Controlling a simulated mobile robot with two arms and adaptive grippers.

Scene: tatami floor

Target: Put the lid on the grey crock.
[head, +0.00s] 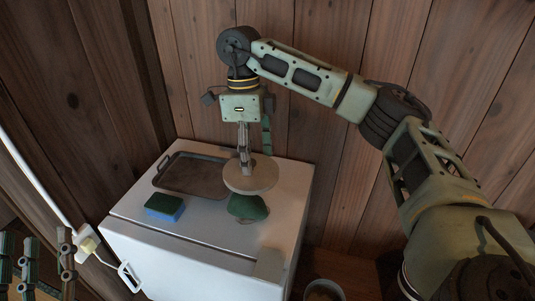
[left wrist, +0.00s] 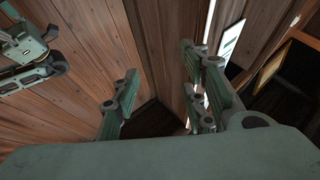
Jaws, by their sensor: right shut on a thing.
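A round beige-grey lid (head: 251,177) hangs from my right gripper (head: 244,170), which is shut on it from above. The lid is over the right part of a white cabinet top; I cannot tell whether it touches the surface. A round grey open vessel (head: 324,289), which looks like the crock, shows at the bottom edge of the head view, in front and to the right of the cabinet. It is partly cut off, with a brownish inside. My left gripper (head: 38,265) is at the lower left of the head view. In the left wrist view its fingers (left wrist: 165,105) stand apart, empty.
On the white cabinet (head: 180,255) lie a dark tray (head: 180,180), a blue and green sponge (head: 164,208) and a dark green lump (head: 248,207) just in front of the lid. Wooden walls stand behind.

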